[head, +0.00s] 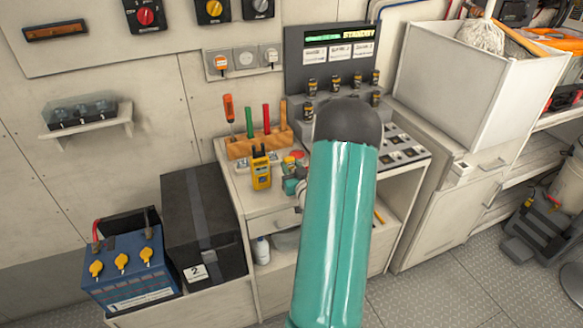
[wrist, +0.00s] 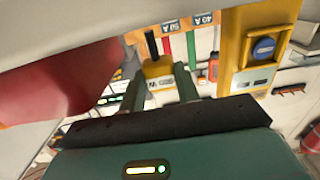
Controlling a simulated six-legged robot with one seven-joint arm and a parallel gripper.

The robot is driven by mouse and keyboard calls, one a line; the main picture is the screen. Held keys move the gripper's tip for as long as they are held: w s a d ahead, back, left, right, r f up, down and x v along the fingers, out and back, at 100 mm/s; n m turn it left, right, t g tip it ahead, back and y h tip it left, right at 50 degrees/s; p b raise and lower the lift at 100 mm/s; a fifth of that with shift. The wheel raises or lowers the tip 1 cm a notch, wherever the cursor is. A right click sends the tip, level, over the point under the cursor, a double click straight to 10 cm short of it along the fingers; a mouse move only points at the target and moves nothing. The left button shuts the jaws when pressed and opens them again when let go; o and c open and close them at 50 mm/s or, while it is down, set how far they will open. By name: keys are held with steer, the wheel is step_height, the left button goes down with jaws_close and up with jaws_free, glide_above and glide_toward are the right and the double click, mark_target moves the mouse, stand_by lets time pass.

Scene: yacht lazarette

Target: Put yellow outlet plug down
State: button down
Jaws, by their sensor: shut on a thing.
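My gripper (wrist: 160,78) is shut on a small yellow piece (wrist: 157,69), which I take to be the yellow outlet plug, held between the two dark green fingers in the wrist view. Its lettering cannot be read clearly. In the head view my gripper (head: 291,186) is low over the bench top, right of the yellow handheld meter (head: 261,173), and my teal arm hides much of it. The held plug cannot be made out clearly there. A wall outlet panel (head: 243,73) has an orange plug (head: 221,63) in its left socket.
A wooden rack (head: 257,143) with coloured handles stands behind the meter. A console (head: 328,50) with a lit display stands right of it. A dark box (head: 203,225) and a blue battery (head: 128,275) are at left. Little bench room shows around my gripper.

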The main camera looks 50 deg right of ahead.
steer(key=shift+f, duration=0.4)
steer(key=shift+a+f, duration=0.1)
steer(key=shift+f, duration=0.1)
steer(key=c, duration=1)
jaws_free()
steer(key=shift+f, duration=0.15)
